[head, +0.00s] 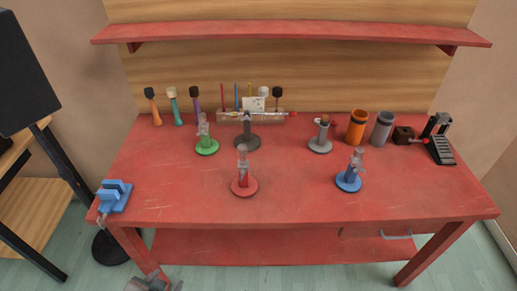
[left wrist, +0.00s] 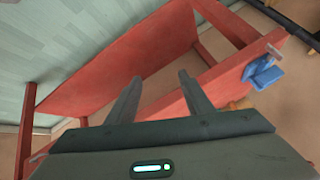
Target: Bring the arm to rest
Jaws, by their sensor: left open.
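My left gripper (head: 155,284) shows at the bottom edge of the head view, low in front of the red table's left front leg. Most of the left arm is out of frame. In the left wrist view its two fingers (left wrist: 160,80) stand apart with nothing between them. The red table's frame and lower shelf lie beyond the fingers. My right gripper is not in view.
The red table (head: 300,205) holds several upright stands and a blue clamp-like piece (head: 114,195) at its left front corner, also in the left wrist view (left wrist: 262,72). A black speaker (head: 24,75) on a stand is at left. Floor (head: 85,275) shows left of the table.

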